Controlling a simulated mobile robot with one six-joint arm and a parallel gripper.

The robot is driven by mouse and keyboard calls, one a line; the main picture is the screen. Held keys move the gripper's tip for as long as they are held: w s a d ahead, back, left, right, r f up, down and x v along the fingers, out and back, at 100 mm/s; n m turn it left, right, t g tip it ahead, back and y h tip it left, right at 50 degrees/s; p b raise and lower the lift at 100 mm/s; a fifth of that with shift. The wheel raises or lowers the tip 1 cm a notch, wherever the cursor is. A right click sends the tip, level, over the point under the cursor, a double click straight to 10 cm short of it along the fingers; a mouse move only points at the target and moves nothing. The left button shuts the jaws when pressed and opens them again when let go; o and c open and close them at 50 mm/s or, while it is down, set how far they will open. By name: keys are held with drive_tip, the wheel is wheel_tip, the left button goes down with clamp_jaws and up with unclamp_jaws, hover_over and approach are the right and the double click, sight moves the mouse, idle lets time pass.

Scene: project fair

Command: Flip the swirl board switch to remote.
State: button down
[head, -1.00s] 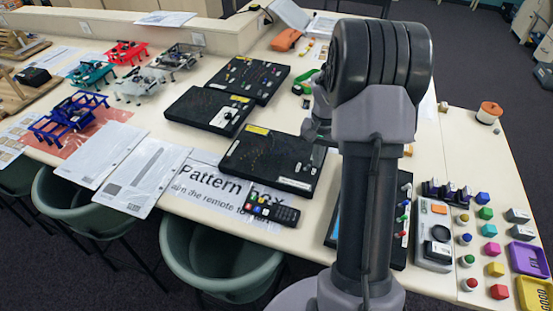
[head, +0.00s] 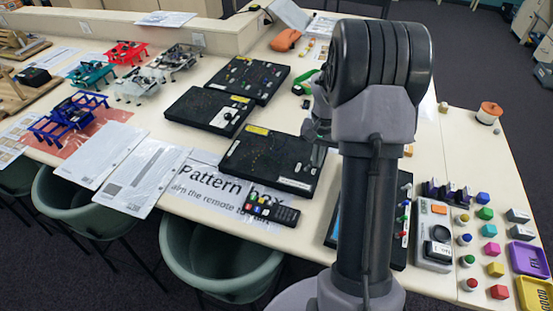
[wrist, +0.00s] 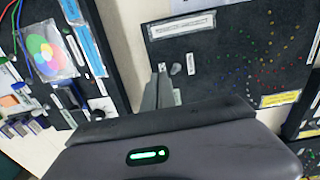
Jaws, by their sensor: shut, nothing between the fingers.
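A black board (head: 268,160) with a yellow label, white label strip and curved pattern of small coloured dots lies beside my arm; I take it for the swirl board. In the wrist view the swirl board (wrist: 235,60) fills the upper right, its dots in curved rows. A small grey switch knob (wrist: 190,63) stands near its edge, with a small white label close by. I cannot read the switch's position. My gripper (wrist: 160,82) is shut and empty, its fingers at the board's edge just left of the switch. In the head view it is partly hidden behind my arm.
Two more black boards (head: 248,79) (head: 209,109) lie behind. A remote (head: 272,208) lies on the "Pattern box" sheet (head: 200,187) in front. Another black board with a coloured disc (wrist: 47,50) is left in the wrist view. Coloured blocks (head: 483,198) stand at the right.

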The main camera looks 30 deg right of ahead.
sight(315, 172)
drive_tip(key=shift+f, duration=0.2)
idle(0.3)
drive_tip(key=shift+f+b, duration=1.35)
drive_tip(key=shift+f, duration=0.25)
drive_tip(key=shift+w+a, duration=0.4)
drive_tip(key=shift+w, duration=0.05)
drive_tip(key=shift+w+a, duration=0.15)
drive_tip(key=shift+w, duration=0.05)
drive_tip(key=shift+r, duration=0.15)
drive_tip(key=r+p, duration=0.3)
drive_tip(key=r, duration=0.1)
drive_tip(key=r+p, duration=0.2)
drive_tip(key=shift+s+d+r+p, duration=0.25)
drive_tip(key=shift+s+r+p, duration=0.05)
drive_tip(key=shift+r+p, duration=0.1)
